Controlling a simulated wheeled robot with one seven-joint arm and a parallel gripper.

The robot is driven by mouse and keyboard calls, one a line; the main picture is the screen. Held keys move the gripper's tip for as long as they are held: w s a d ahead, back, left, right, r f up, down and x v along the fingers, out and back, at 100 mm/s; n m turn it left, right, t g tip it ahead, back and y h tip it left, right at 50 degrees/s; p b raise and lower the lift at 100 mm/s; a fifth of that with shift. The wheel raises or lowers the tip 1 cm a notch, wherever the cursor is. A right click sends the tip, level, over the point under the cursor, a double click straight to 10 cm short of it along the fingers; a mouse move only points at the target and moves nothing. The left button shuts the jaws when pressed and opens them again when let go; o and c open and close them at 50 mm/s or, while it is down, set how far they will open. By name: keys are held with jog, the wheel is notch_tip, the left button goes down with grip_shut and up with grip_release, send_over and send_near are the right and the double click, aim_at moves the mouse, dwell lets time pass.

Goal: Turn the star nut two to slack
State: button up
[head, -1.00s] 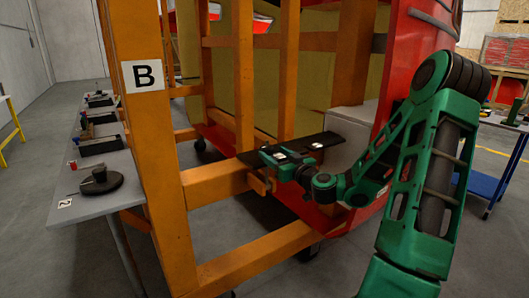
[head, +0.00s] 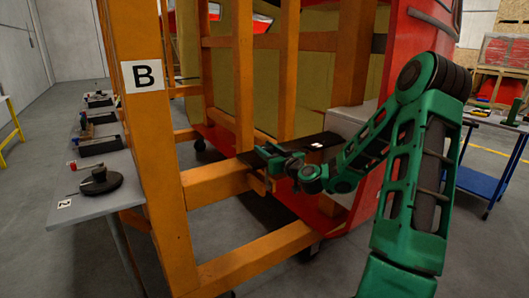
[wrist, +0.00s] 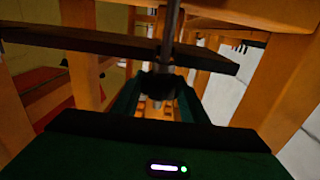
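In the wrist view a thin grey vertical rod (wrist: 171,35) runs down in front of a dark board. At its lower end is a dark knob (wrist: 158,83), which looks like the star nut; its lobes are too dark to make out. My gripper (wrist: 159,92) has one finger on each side of this knob. Whether the fingers press on it or stand just clear cannot be told. In the head view my gripper (head: 270,164) is at the orange frame's inner edge, by the dark board (head: 318,143), and the nut is hidden there.
An orange post (head: 150,130) marked B stands left of my arm, with orange rails (head: 215,184) low beside the gripper. A red nosecone shell (head: 405,60) is close behind my arm. A grey bench (head: 120,195) with trays stands at left, a blue cart (head: 480,183) at right.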

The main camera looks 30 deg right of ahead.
jog(key=shift+d+n+y, duration=0.1)
jog(key=shift+n+y, duration=0.2)
jog(key=shift+y, duration=0.2)
jog(key=n+y, duration=0.2)
jog(key=y, duration=0.1)
jog(key=n+g+y, duration=0.1)
jog(key=y, duration=0.1)
jog(key=shift+f+n+y, duration=0.1)
jog(key=shift+n+y, duration=0.3)
jog(key=n+g+y, duration=0.2)
jog(key=y, duration=0.1)
jog(key=n+g+y, duration=0.1)
jog(key=n+y, duration=0.1)
jog(key=shift+d+g+y, duration=0.1)
jog(key=shift+g+y, duration=0.3)
jog(key=n+g+y, duration=0.3)
jog(key=n+g, duration=0.1)
jog(key=g, duration=0.1)
jog(key=shift+y, duration=0.4)
jog(key=shift+n+g+y, duration=0.3)
jog(key=shift+n+g, duration=0.4)
jog(key=shift+w+n+g+y, duration=0.1)
jog(key=shift+n+g+y, duration=0.3)
jog(key=shift+n+g, duration=0.6)
jog(key=o, duration=1)
jog(key=shift+w+d, duration=0.1)
jog(key=shift+o, duration=0.2)
